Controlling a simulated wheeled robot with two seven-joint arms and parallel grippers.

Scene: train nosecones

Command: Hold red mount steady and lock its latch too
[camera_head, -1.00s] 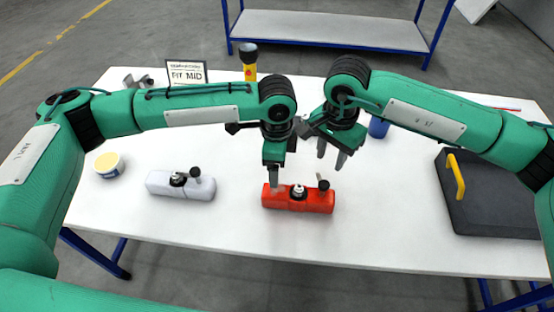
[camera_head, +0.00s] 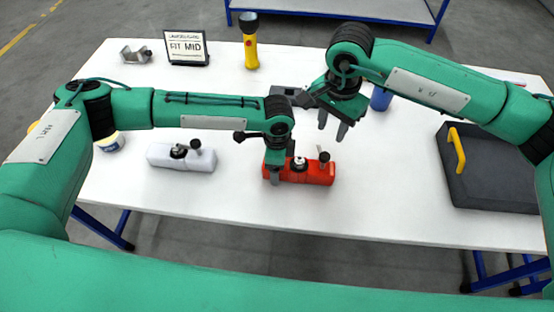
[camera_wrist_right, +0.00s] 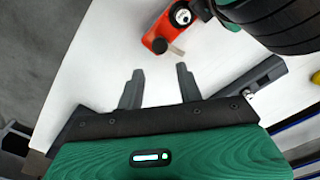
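The red mount (camera_head: 318,174) lies on the white table, with a round metal fitting (camera_head: 299,163) on top and a black-knobbed lever (camera_head: 323,157) standing near its right end. My left gripper (camera_head: 274,178) points down at the mount's left end, its finger overlapping that end; whether it is closed on the mount cannot be told. My right gripper (camera_head: 332,127) is open and empty, above and behind the mount's right end. In the right wrist view, the red mount (camera_wrist_right: 155,33) and its lever (camera_wrist_right: 178,50) lie beyond the spread fingers (camera_wrist_right: 159,76), apart from them.
A white mount (camera_head: 168,160) of similar shape lies to the left. A dark case (camera_head: 490,180) with a yellow handle is at the right. A sign (camera_head: 187,48), a yellow flashlight (camera_head: 250,45), a metal bracket (camera_head: 136,54) and a blue cylinder (camera_head: 380,98) stand behind. The front table strip is clear.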

